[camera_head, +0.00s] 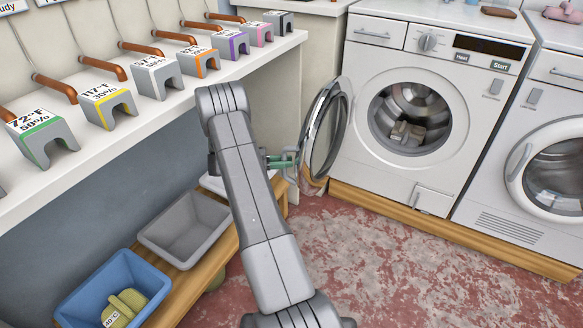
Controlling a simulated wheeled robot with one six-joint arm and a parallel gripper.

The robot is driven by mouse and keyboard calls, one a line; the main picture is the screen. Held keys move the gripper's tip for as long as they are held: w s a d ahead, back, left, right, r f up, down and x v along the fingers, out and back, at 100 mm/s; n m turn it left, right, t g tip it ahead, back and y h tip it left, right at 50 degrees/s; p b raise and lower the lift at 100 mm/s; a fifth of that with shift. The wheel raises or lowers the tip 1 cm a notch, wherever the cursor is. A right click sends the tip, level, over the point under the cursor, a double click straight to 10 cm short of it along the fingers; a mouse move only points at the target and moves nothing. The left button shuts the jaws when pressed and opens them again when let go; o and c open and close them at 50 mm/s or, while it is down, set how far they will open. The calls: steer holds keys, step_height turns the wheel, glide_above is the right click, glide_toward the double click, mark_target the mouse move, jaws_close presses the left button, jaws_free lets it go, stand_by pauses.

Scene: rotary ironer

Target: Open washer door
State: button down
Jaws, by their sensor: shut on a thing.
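The white washer (364,145) stands at the back centre. Its round door (327,135) is swung out wide to the left, hinged on the left side of the opening. The dark drum (412,112) is exposed, with greyish items inside. My gripper (291,160), with green fingers, is at the left, outer edge of the open door and is shut on the door's handle there. My own arm hides part of the gripper, and the exact grip is too small to see well.
A second machine (552,170) with a shut round door stands at the right. A white shelf (215,88) with several labelled grey blocks runs along the left. Below it are a grey bin (160,235) and a blue bin (75,300). The reddish floor (390,265) is clear.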

steer(key=shift+w+a+g, duration=0.4)
steer(key=shift+w+a, duration=0.15)
steer(key=shift+r, duration=0.1)
steer(key=c, duration=1.4)
jaws_free()
